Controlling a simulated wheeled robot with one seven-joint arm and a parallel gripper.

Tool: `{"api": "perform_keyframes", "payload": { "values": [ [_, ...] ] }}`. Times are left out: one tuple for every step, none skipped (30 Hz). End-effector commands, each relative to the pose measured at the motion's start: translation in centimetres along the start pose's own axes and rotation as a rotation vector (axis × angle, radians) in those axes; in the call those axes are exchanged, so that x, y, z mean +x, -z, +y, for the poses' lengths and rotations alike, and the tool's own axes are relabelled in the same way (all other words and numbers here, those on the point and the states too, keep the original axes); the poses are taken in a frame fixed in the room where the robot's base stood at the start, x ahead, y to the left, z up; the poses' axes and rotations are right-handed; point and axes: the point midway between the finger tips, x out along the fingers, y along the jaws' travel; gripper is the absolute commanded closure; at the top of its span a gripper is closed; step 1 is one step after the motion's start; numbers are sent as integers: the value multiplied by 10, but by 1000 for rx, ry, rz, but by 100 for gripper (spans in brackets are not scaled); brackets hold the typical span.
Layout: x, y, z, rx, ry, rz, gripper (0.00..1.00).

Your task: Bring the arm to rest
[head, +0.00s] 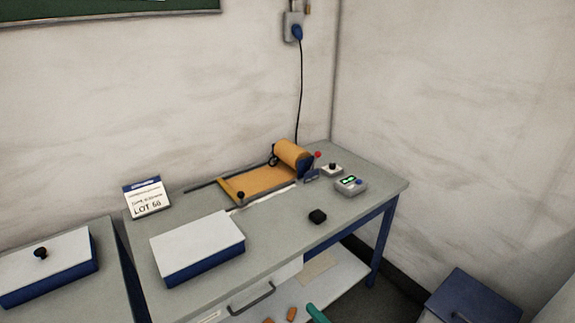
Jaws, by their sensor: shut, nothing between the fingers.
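My arm and gripper do not show in the head view. A grey-topped workbench (285,240) with blue legs stands against the wall. On it a roll of copper foil (292,158) sits in a holder, with a flat orange sheet (255,184) stretched out to its left.
A second bench with a knobbed box (50,264) is at left. A blue cabinet (475,298) stands lower right.

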Motion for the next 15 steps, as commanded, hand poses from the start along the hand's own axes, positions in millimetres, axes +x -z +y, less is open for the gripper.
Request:
{"api": "perform_keyframes", "payload": {
  "values": [
    [-1, -6, 7, 0, -15, 3, 100],
    [-2, -10, 13, -2, -30, 8, 100],
    [-5, -16, 22, -7, -55, 19, 100],
    [-7, -23, 31, -13, -79, 28, 100],
    [-10, -30, 41, -20, -106, 39, 100],
    [-16, -40, 54, -33, -146, 55, 100],
    [-21, -48, 66, -44, -179, 68, 100],
    [-26, -57, 76, -57, -213, 81, 100],
    [-34, -68, 89, -78, -258, 98, 100],
    [-40, -77, 98, -95, -290, 111, 100],
    [-46, -85, 107, -112, -322, 124, 100],
    [-55, -96, 117, -138, -362, 139, 100],
    [-62, -104, 123, -159, -391, 150, 100],
    [-70, -112, 130, -180, -420, 161, 100],
    [-80, -122, 136, -210, -457, 175, 100]
  ]
}}
